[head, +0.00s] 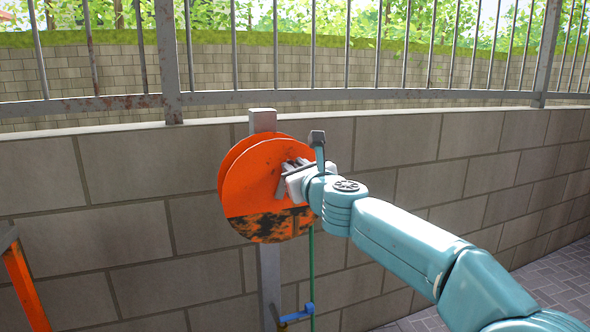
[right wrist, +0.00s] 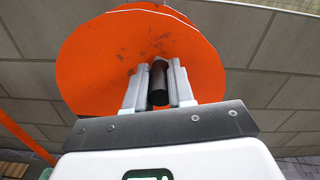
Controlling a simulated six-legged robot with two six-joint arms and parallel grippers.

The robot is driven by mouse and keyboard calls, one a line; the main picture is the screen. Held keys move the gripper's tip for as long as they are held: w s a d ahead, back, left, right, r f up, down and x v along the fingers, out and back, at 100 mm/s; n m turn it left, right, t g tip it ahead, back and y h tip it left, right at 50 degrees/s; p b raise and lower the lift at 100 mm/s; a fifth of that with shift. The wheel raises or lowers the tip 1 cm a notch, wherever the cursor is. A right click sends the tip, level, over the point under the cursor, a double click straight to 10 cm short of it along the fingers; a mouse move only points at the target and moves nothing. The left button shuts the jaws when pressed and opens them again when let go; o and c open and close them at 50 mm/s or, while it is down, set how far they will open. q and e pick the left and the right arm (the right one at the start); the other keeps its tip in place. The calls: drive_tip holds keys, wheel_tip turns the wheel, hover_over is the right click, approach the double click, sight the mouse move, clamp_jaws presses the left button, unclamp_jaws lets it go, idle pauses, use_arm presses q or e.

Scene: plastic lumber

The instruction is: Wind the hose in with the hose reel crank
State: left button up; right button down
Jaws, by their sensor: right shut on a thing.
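An orange hose reel (head: 255,170) with a scuffed, blackened lower part is mounted on a grey post (head: 262,121) in front of the block wall. It fills the upper middle of the right wrist view (right wrist: 110,65). My right gripper (head: 292,170) is at the right side of the reel face. In the right wrist view its fingers (right wrist: 159,85) are shut on a dark cylindrical crank handle (right wrist: 158,82). The rest of the crank is mostly hidden by the gripper. A green hose (head: 311,265) hangs straight down below the reel. My left gripper is not in view.
A blue tap-like fitting (head: 308,308) sits low beside the post. A block wall (head: 120,180) with a rusty metal fence (head: 350,95) on top runs behind. An orange frame piece (head: 25,285) stands at the lower left. Paving (head: 560,280) shows at the lower right.

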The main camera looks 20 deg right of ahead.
drive_tip(key=c, duration=1)
unclamp_jaws()
drive_tip(key=shift+o, duration=0.2)
drive_tip(key=shift+s, duration=0.1)
drive_tip(key=shift+s+f, duration=0.1)
drive_tip(key=shift+s, duration=0.2)
drive_tip(key=s+a+b, duration=0.1)
drive_tip(key=s+b, duration=0.1)
drive_tip(key=s, duration=1.3)
drive_tip(key=shift+s, duration=0.25)
